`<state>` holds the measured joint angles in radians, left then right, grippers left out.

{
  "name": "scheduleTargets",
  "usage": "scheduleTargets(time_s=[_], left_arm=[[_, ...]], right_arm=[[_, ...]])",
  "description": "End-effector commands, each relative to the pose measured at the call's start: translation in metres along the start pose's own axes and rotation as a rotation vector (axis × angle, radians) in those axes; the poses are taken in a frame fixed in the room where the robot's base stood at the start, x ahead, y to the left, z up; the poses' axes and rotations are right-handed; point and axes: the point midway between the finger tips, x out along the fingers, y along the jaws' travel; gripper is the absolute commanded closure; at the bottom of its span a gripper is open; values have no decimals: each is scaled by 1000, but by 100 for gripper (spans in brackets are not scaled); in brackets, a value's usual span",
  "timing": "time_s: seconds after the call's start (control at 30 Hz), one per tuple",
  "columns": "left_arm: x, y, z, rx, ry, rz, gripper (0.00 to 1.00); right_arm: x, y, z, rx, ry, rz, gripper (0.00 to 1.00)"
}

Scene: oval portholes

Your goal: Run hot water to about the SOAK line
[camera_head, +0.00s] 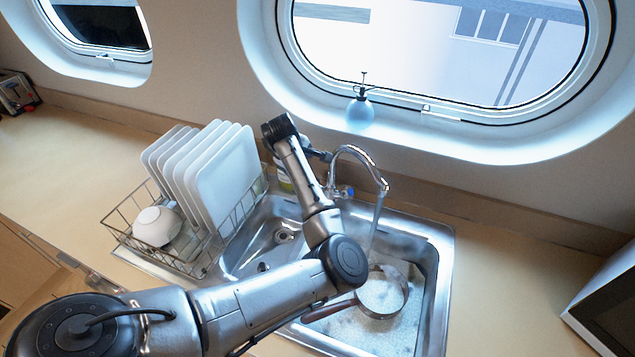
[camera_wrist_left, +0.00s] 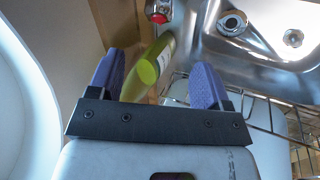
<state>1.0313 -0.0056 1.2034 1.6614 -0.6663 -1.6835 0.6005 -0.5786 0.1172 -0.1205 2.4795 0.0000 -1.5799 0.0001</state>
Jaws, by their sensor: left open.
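The curved faucet (camera_head: 358,152) stands behind the sink, and a stream of water (camera_head: 376,222) falls from its spout into the right basin. A pan (camera_head: 404,292) with whitish, foamy contents sits under the stream. A blue faucet knob (camera_head: 347,191) shows beside the spout; a red knob (camera_wrist_left: 158,10) shows at the top of the left wrist view. My left gripper (camera_wrist_left: 156,65) is open, with a yellow-green bottle (camera_wrist_left: 149,68) showing beyond its fingers; I see no grip on it. My left arm hides part of the sink and faucet base. I cannot make out a SOAK line.
A wire rack (camera_head: 125,232) with white plates (camera_head: 226,172) and a bowl (camera_head: 155,226) stands left of the sink. A blue spray bottle (camera_head: 360,113) stands on the porthole ledge. The left basin's drain (camera_head: 284,236) is visible.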

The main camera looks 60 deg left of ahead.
Motion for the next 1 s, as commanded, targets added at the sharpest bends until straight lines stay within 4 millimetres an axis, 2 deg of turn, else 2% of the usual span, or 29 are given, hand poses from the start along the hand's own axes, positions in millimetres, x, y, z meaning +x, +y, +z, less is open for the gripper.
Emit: scheduleTargets(time_s=[0.23,0.7,1.0], left_arm=[[16,0,0,-47,-1,-1,28],[100,0,0,-45,-2,0,28],[131,1,0,-45,-2,2,28]], right_arm=[[-2,0,0,1,-1,-1,57],[-10,1,-2,-2,-2,2,57],[-11,2,-2,-6,-2,5,57]])
